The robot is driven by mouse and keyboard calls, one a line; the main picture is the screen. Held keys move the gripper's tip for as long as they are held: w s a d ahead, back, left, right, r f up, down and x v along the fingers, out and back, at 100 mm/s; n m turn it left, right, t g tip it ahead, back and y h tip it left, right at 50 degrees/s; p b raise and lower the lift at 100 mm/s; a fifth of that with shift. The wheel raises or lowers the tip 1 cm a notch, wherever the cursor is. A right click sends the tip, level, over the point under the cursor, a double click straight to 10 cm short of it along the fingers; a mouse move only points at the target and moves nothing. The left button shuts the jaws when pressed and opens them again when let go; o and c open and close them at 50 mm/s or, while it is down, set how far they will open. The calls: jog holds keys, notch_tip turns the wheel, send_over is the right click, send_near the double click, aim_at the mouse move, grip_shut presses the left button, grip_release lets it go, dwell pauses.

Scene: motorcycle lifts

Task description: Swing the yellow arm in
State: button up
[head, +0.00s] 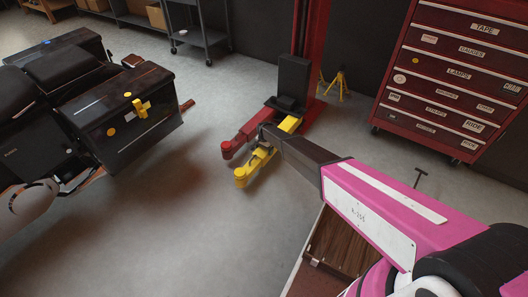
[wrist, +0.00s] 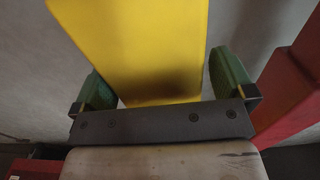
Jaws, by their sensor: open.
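The yellow arm (head: 251,165) reaches low over the floor from the base of the red lift post (head: 310,50), with a round pad at its near end. In the wrist view the yellow arm (wrist: 140,45) is a broad flat bar running between my fingers. My gripper (wrist: 162,72) is open, with one green finger pad on each side of the bar. Narrow gaps show beside the bar; I cannot tell whether either pad touches it. In the head view my dark wrist part covers some of the yellow arm, and the fingertips are hard to make out.
A red lift arm (head: 240,136) lies just left of the yellow one. A black motorcycle (head: 75,105) with a boxy case stands at the left. A red tool cabinet (head: 450,75) stands at the right, and a yellow stand (head: 338,85) behind. Floor between motorcycle and lift is clear.

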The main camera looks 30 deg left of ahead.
jog(key=r, duration=0.9)
jog(key=shift+a+r, duration=0.1)
jog(key=shift+a, duration=0.1)
jog(key=shift+r, duration=0.2)
jog(key=shift+d, duration=0.1)
jog(key=shift+d, duration=0.15)
